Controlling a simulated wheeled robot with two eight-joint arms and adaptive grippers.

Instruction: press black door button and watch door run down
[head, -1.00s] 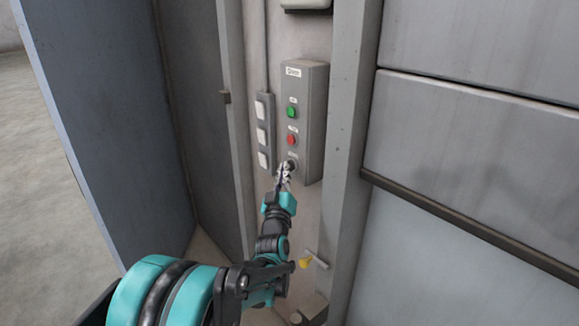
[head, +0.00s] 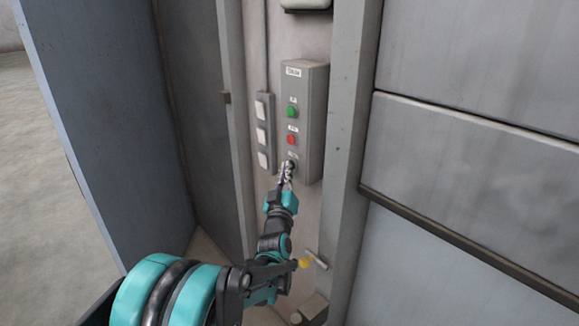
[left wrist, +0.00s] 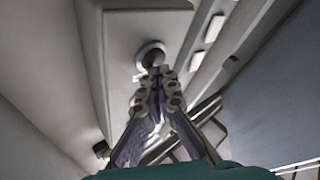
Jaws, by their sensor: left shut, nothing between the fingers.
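The grey control box (head: 314,122) is on the wall with a green button (head: 292,112) above a red button (head: 291,140). The black button is at the bottom of the row, mostly covered by my left gripper (head: 288,172) in the head view. In the left wrist view the black button (left wrist: 151,57) shows as a dark round centre in a pale ring. My left fingers (left wrist: 155,74) are shut and empty, their tips at the button's lower edge; I cannot tell whether they touch it. My right gripper is not in view.
A narrow strip with white switches (head: 262,133) is just left of the box. A grey post (head: 347,130) stands between box and door. A small yellow-ended handle (head: 305,263) juts out below. A blue-grey panel (head: 95,120) stands at the left.

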